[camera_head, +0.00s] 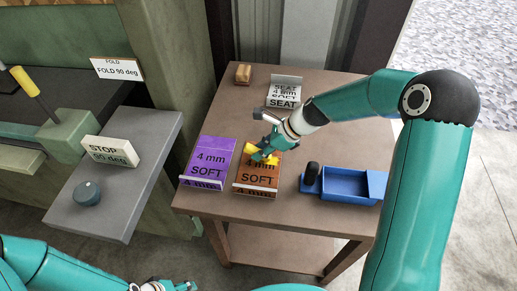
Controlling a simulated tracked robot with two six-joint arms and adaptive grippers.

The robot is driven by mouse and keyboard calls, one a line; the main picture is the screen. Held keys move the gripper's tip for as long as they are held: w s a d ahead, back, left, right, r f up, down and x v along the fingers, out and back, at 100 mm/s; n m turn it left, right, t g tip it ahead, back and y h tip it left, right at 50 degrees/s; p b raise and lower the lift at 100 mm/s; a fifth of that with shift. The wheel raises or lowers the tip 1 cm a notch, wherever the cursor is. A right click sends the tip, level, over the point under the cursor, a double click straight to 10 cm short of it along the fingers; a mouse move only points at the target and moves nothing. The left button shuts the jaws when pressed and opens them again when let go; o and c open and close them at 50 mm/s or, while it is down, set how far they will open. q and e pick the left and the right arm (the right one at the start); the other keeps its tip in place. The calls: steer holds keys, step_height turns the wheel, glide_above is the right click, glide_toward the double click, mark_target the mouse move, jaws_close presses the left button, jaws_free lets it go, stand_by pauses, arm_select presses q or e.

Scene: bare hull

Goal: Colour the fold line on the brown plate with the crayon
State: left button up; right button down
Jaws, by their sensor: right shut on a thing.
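The brown plate (258,172), marked "4 mm SOFT", lies near the front middle of the brown table, with a pale labelled strip at its front edge. My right gripper (264,153) is over its far part, shut on the yellow crayon (272,160). The gripper hides the upper part of the plate, and I cannot make out a fold line or whether the crayon touches the plate. My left gripper (172,287) is at the bottom edge, cut off by the frame, away from the table; its jaws are not clear.
A purple plate (212,158) lies just left of the brown plate. A blue tray (347,186) with a black upright piece (311,173) stands to the right. A "SEAT" plate (284,92) and a wooden block (243,73) are at the back. A grey bench (122,199) stands left.

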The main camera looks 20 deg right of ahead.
mark_target(251, 147)
steer(key=shift+a, duration=0.15)
steer(key=shift+w+a+f+p, duration=0.1)
steer(key=shift+w+a+p, duration=0.35)
steer(key=shift+a, duration=0.3)
steer(key=shift+w+a+f+p, duration=0.1)
steer(key=shift+w+a+p, duration=0.15)
steer(key=shift+w+a, duration=0.4)
steer(key=shift+w+a+r+p, duration=0.1)
steer(key=shift+w+a+p, duration=0.25)
steer(key=shift+a, duration=0.25)
steer(key=shift+w+a+r+p, duration=0.1)
steer(key=shift+w+a+p, duration=0.15)
steer(key=shift+a, duration=0.3)
steer(key=shift+w+a+f, duration=0.1)
steer(key=shift+w+a, duration=0.2)
steer(key=shift+a, duration=0.1)
step_height(251, 147, up, 7)
steer(key=p, duration=0.6)
steer(key=shift+f, duration=0.1)
